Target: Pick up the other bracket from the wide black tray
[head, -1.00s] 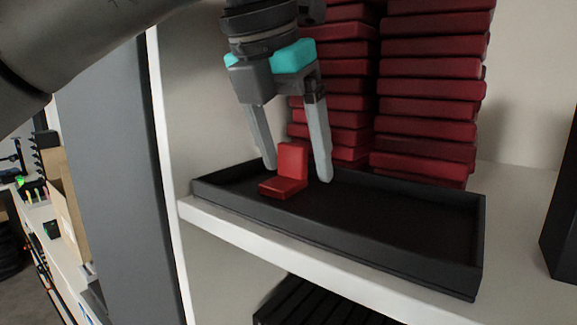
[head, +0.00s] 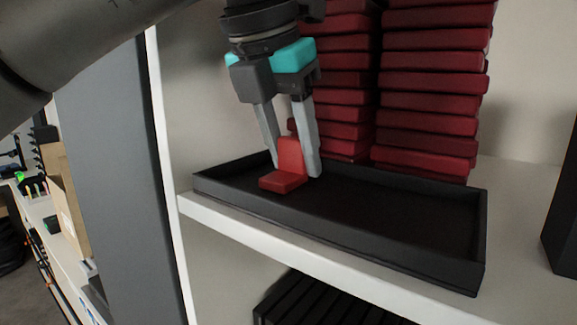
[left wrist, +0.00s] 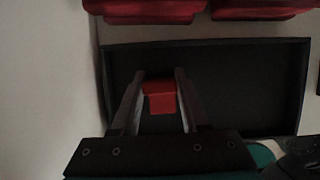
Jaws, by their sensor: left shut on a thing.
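The red L-shaped bracket (head: 288,166) is at the left end of the wide black tray (head: 390,213), with one leg upright and the other pointing to the front. My left gripper (head: 295,168) points down into the tray and is shut on the bracket's upright leg, one finger on each side. In the left wrist view the bracket (left wrist: 161,96) shows between the two fingers (left wrist: 160,90), with the tray (left wrist: 245,85) around it. The rest of the tray is empty. My right gripper is not in view.
Tall stacks of dark red boxes (head: 430,105) stand right behind the tray. The white shelf (head: 300,245) has a wall close on the left. A black object (head: 562,215) stands at the right edge, and black items (head: 310,300) lie below.

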